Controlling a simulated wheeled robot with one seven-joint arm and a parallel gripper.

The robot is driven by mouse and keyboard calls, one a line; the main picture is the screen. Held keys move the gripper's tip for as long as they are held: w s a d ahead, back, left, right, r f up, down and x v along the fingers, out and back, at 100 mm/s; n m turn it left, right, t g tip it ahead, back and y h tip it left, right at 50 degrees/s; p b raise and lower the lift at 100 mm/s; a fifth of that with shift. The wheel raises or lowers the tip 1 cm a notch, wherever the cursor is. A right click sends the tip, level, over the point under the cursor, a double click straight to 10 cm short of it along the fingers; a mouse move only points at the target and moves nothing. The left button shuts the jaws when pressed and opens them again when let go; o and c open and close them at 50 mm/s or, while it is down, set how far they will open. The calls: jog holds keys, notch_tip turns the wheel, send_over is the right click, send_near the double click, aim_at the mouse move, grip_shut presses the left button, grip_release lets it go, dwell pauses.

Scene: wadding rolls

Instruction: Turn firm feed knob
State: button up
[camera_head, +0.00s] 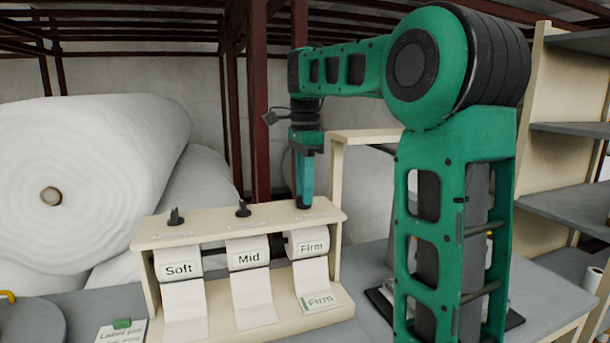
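The cream dispenser (270,217) stands on the grey counter with three rolls labelled Soft (180,264), Mid (248,257) and Firm (307,244). A white strip hangs from each roll. Dark knobs stand on its top above Soft (176,217) and Mid (243,208). My gripper (304,203) points straight down at the top board above the Firm roll. Its fingertips are at the spot in line with the other knobs, and they hide any Firm knob there. I see the fingers edge-on, so their opening and any grip do not show.
A label card (122,332) lies at front left. Large white wadding rolls (90,170) stand behind. Grey shelves (565,130) are at right, beyond my arm.

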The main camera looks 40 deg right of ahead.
jog(key=shift+r, duration=0.1)
jog(key=shift+w+a+r, duration=0.1)
jog(key=shift+a+r, duration=0.05)
jog(key=shift+r, duration=1.25)
jog(key=shift+r, duration=0.45)
notch_tip(320, 180, up, 7)
jog(key=shift+f, duration=0.15)
jog(key=shift+f, duration=0.15)
dwell(0.4)
